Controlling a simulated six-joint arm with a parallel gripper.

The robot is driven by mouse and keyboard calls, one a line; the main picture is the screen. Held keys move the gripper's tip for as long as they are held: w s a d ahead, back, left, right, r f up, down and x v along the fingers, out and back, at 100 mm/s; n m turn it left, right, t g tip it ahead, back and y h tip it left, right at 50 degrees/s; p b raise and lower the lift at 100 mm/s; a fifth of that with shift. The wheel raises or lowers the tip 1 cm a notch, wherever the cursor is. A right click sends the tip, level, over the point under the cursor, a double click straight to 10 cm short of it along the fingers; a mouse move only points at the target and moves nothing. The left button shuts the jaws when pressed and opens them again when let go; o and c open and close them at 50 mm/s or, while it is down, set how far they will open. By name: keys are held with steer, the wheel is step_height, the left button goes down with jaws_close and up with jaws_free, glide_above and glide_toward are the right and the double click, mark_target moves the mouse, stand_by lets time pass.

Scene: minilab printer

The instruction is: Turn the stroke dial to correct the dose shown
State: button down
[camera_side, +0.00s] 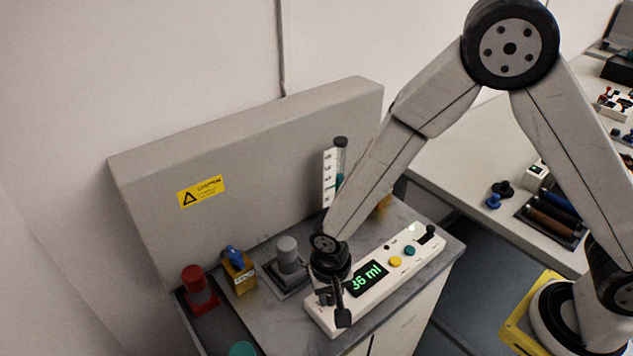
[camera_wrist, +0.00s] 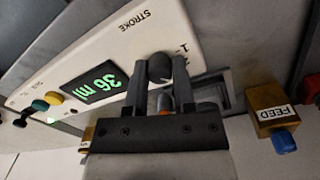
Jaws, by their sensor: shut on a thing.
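The white control panel (camera_side: 325,318) lies on the grey bench, and its display (camera_side: 370,278) reads "36 ml" in green. The display also shows in the wrist view (camera_wrist: 93,83), beside the printed word STROKE. The dark stroke dial (camera_wrist: 160,66) is at the STROKE end of the panel. My gripper (camera_wrist: 160,75) is shut on the dial, with one finger on each side of it. In the side view my gripper (camera_side: 335,300) covers that end of the panel and hides the dial.
Yellow (camera_side: 395,261) and teal (camera_side: 409,250) buttons and a black knob are on the panel's far end. A grey cylinder (camera_side: 288,258), a yellow FEED block (camera_side: 240,275) and a red knob (camera_side: 197,285) stand left. A graduated tube (camera_side: 339,160) stands behind.

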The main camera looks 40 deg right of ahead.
mark_target(331, 296)
steer(key=n, duration=0.4)
steer(key=shift+n, duration=0.4)
steer(key=n, duration=0.5)
steer(key=shift+r, duration=0.1)
steer(key=shift+c, duration=2.2)
jaws_free()
steer(key=shift+r, duration=0.1)
steer(key=shift+a+r, duration=0.15)
steer(key=shift+r, duration=3.6)
